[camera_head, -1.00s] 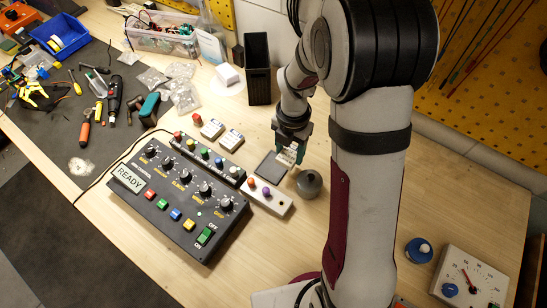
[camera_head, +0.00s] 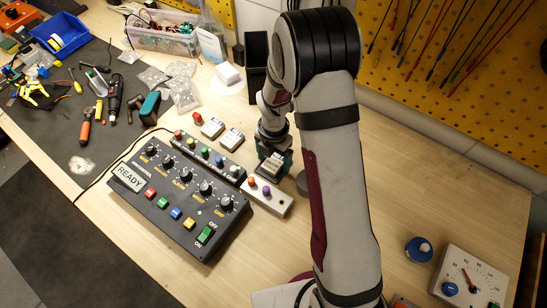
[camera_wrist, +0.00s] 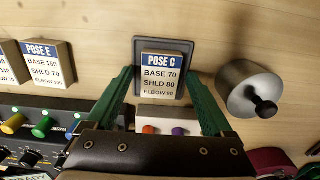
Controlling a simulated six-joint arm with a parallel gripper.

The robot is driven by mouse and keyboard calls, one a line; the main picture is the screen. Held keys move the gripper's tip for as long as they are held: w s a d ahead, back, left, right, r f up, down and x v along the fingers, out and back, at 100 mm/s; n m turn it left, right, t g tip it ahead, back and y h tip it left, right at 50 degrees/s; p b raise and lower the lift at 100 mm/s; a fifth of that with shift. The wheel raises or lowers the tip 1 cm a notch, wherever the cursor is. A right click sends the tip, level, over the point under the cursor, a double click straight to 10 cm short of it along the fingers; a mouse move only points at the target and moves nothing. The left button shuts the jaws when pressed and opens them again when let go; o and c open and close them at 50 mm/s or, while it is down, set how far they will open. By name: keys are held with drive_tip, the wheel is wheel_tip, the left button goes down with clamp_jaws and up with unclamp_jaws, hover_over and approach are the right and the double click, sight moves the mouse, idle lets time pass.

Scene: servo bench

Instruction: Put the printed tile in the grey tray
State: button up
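The printed tile (camera_wrist: 161,75), a small block with a blue "POSE C" label, is between the green fingers of my gripper (camera_wrist: 160,74) in the wrist view. In the head view the tile (camera_head: 273,164) shows at the lower end of my gripper (camera_head: 272,160). The dark grey tray (camera_wrist: 165,42) lies directly behind and under the tile in the wrist view, its rim showing around the tile. I cannot tell whether the tile touches the tray floor. The tray is mostly hidden in the head view.
A grey knobbed cylinder (camera_wrist: 251,89) stands right of the tray. A white box with orange and purple buttons (camera_head: 265,196) is close in front. Two other printed tiles (camera_head: 231,139) (camera_head: 212,128) lie to the left. The control panel (camera_head: 178,198) fills the front left.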

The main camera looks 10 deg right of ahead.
sight(273, 162)
drive_tip(key=s+r+m, duration=0.3)
drive_tip(key=r+m, duration=0.2)
drive_tip(key=r, duration=1)
drive_tip(key=s+a+r+m+y, duration=0.1)
drive_tip(key=s+r+m, duration=0.2)
drive_tip(key=s+m, duration=0.7)
drive_tip(key=s+r+m, duration=0.3)
drive_tip(key=s+m, duration=0.8)
drive_tip(key=m, duration=0.6)
drive_tip(key=shift+s+a+m+y, duration=0.15)
drive_tip(key=shift+a+m+y, duration=0.15)
drive_tip(key=shift+a+y, duration=0.1)
drive_tip(key=shift+d, duration=0.1)
